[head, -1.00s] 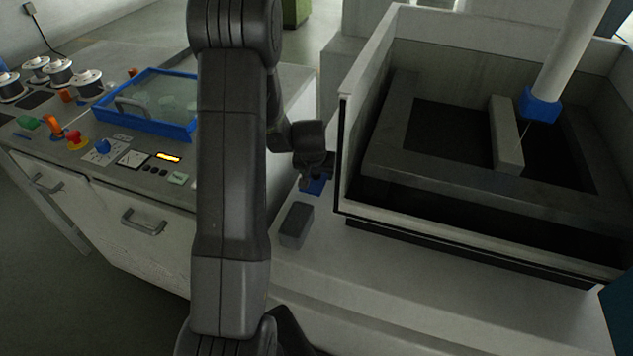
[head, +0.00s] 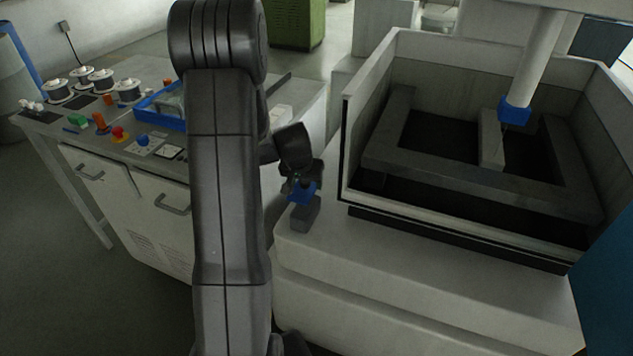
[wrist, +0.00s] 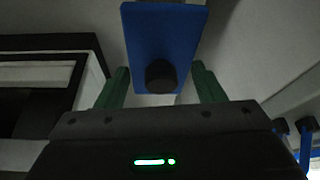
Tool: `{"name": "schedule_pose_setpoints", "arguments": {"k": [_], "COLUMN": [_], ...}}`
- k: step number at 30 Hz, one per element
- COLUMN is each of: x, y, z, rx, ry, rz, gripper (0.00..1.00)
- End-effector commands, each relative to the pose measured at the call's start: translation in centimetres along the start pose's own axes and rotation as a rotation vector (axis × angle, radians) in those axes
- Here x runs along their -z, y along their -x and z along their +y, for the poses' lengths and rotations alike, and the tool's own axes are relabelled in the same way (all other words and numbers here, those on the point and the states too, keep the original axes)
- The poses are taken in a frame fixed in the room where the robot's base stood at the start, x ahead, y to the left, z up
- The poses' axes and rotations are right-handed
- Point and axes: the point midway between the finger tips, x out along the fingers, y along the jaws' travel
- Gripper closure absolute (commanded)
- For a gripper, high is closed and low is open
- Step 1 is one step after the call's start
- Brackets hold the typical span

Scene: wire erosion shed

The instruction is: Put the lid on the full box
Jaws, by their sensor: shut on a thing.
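The lid (head: 302,191) is a blue plate with a dark round knob. In the wrist view the lid (wrist: 165,32) fills the top middle, its knob between the green fingers. My gripper (head: 299,181) is shut on the lid. A small grey box (head: 306,214) stands on the pale ledge in front of the machine tank. The lid is at the top of the box, tilted in the head view; I cannot tell whether it touches. The box's contents are hidden.
The open machine tank (head: 459,221) stands close to the right of the gripper. The control bench (head: 125,172), with spools, knobs and a blue tray (head: 160,112), is at the left, partly behind my arm. The pale ledge (head: 400,262) is clear right of the box.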

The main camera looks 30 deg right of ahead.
Motion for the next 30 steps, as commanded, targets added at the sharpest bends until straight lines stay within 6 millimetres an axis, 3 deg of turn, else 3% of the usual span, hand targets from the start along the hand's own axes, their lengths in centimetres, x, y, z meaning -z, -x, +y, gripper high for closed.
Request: {"name": "schedule_pose_setpoints", "arguments": {"k": [8, 21, 30], "x": [-0.4, -2.0, -2.2], "y": [-0.9, -4.8, -5.4], "z": [-0.2, -0.2, -0.2], "rx": [0.001, 0.002, 0.000], "ry": [0.000, 0.000, 0.000], "rz": [0.000, 0.001, 0.001], "gripper": [0.61, 0.61, 0.61]}}
